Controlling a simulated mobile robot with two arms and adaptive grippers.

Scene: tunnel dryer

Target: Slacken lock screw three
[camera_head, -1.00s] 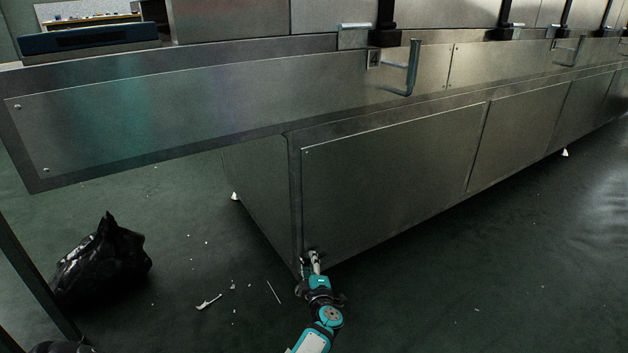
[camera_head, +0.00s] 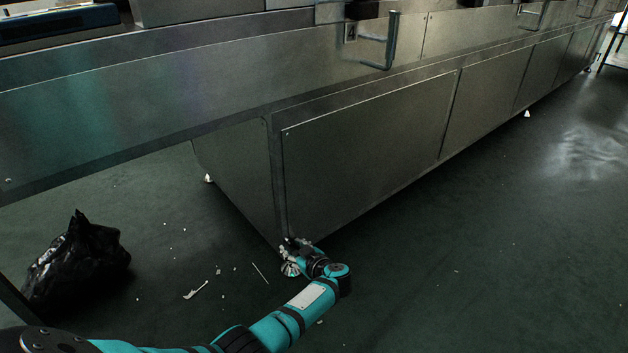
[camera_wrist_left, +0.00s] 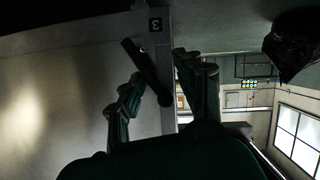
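In the left wrist view a dark slanted bar (camera_wrist_left: 146,70), which looks like the handle of lock screw three, sits below a small plate marked 3 (camera_wrist_left: 155,24) on the machine's corner post. My left gripper (camera_wrist_left: 167,78) has its fingers apart, one on each side of the bar's lower part; I cannot tell whether either finger touches it. In the head view my left gripper (camera_head: 292,255) is at the bottom front corner of the steel dryer housing (camera_head: 365,155), low over the floor. The screw itself is hidden there. My right gripper does not show.
A black rubbish bag (camera_head: 80,258) lies on the dark green floor at the left. White scraps (camera_head: 197,289) are scattered between it and the housing. A steel handle (camera_head: 391,42) sticks out of the upper panel. The floor at the right is clear.

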